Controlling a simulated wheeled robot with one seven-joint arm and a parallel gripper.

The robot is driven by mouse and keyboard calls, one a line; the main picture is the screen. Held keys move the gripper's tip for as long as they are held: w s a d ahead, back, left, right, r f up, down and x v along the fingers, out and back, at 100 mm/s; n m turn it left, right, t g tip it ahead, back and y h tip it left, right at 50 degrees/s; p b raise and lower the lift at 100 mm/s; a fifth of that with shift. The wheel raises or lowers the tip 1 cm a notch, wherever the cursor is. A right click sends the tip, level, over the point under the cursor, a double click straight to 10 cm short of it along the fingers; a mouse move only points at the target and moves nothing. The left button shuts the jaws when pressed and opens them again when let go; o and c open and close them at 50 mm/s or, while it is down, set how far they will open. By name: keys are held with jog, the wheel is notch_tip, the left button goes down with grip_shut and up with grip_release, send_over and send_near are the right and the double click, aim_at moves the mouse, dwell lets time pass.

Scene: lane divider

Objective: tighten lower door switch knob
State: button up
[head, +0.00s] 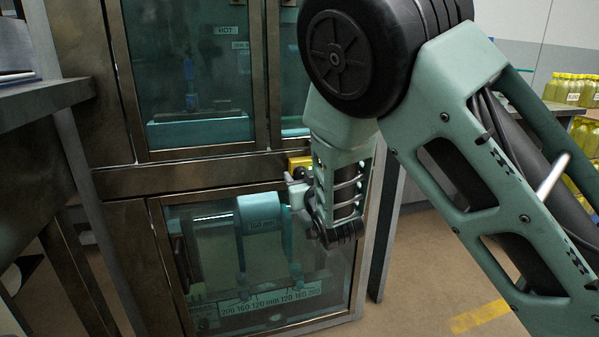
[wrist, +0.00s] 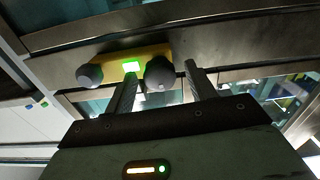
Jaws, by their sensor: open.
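A yellow switch plate (wrist: 119,64) is fixed to the metal frame in the wrist view. It carries a lit green window (wrist: 131,66) between two dark rounded knobs, a left knob (wrist: 90,77) and a right knob (wrist: 159,73). My gripper (wrist: 161,72) is open, with one finger on each side of the right knob; I cannot tell whether they touch it. No label shows which knob is the lower door's. In the head view my gripper (head: 293,187) is at the frame just above the lower door (head: 225,280). The yellow plate (head: 300,162) shows partly there, its knobs mostly hidden.
The upper glass door (head: 195,70) stands above a metal crossbar (head: 190,174). A dark shelf (head: 40,95) juts in at the left. Yellow bottles (head: 572,90) stand on a shelf at the right. The floor (head: 430,270) right of the cabinet is clear.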

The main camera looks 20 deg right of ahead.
jog(key=c, duration=1)
jog(key=shift+o, duration=0.2)
jog(key=shift+d+m, duration=0.1)
jog(key=shift+m, duration=0.2)
jog(key=shift+f+m+b, duration=0.15)
jog(key=shift+m+b, duration=3.65)
jog(key=shift+m, duration=0.7)
jog(key=shift+f+m+b, duration=0.1)
jog(key=shift+m+b, duration=3.65)
jog(key=shift+m, duration=0.75)
